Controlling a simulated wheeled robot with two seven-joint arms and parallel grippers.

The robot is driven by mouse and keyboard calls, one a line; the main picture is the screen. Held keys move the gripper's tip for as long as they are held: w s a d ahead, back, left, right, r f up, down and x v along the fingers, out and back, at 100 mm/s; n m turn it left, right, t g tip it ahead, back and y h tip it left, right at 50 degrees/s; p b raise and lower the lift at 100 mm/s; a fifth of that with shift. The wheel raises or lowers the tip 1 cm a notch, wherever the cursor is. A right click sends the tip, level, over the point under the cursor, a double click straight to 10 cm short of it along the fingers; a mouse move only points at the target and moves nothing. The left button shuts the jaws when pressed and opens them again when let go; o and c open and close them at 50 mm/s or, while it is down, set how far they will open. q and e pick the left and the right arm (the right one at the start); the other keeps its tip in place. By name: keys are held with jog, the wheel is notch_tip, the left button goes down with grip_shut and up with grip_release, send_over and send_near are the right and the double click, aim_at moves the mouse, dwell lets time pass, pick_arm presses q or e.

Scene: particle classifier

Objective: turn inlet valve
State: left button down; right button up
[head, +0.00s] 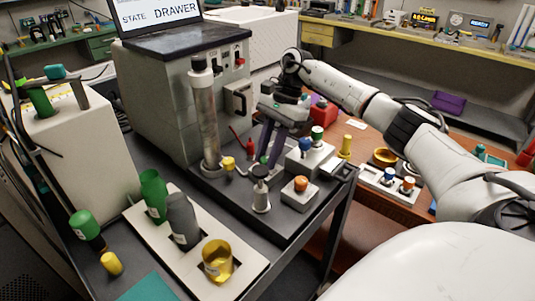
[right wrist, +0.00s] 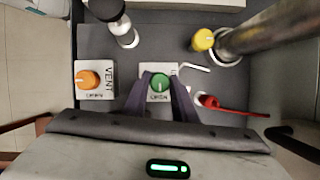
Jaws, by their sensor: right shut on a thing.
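My right gripper (head: 270,152) reaches down onto the dark deck of the apparatus in the head view. In the right wrist view its two dark fingers (right wrist: 161,84) close on either side of a green round knob (right wrist: 160,82) with a pale pointer line. The knob sits on a small white block whose lettering is partly covered by the fingers; "OPEN" seems to show below the knob. This appears to be the inlet valve, though its name label is mostly hidden. My left gripper is in neither view.
An orange knob (right wrist: 88,79) on a "VENT" block, a black-topped metal post (right wrist: 120,30), a yellow knob (right wrist: 203,40) and a red lever (right wrist: 232,108) surround the gripper closely. A clear column (head: 205,115) stands behind left. A tray (head: 190,262) holds containers in front.

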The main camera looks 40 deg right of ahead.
jog(key=shift+r, duration=0.1)
jog(key=o, duration=1)
jog(key=shift+o, duration=0.2)
jog(key=v, duration=1)
jog(key=shift+r, duration=0.1)
